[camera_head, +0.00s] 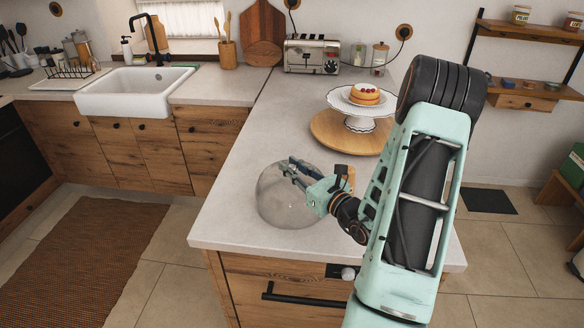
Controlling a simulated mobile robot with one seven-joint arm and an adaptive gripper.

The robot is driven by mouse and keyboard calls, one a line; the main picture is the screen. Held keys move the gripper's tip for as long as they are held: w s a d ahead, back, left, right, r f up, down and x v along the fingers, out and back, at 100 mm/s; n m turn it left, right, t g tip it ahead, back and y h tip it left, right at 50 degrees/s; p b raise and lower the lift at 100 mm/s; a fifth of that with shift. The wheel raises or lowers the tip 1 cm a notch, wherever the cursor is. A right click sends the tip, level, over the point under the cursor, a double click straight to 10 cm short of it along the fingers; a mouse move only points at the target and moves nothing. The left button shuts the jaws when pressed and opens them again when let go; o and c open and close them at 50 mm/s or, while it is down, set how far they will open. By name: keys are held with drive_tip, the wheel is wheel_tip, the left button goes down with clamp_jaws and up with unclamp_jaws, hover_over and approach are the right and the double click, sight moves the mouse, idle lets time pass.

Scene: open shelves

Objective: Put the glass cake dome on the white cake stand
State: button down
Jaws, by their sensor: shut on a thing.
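The glass cake dome (275,208) is clear and rounded, at the near end of the counter, left of my arm. My gripper (288,170) is shut at the top of the dome, on its knob, which the fingers mostly hide. The dome looks upright; I cannot tell whether its rim touches the counter. The white cake stand (359,124) has a scalloped rim and a foot, and stands further back on a round wooden board (325,133). A small cake with red berries (364,94) sits on the stand. The dome and the stand are apart.
A toaster (311,55), a glass jar (379,58) and wooden cutting boards (264,32) stand at the back of the counter (240,150). A white sink (133,90) is at the left. The counter between dome and board is clear. My arm covers the right side.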

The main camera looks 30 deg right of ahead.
drive_tip(key=c, duration=1.8)
unclamp_jaws()
drive_tip(key=shift+o, duration=0.2)
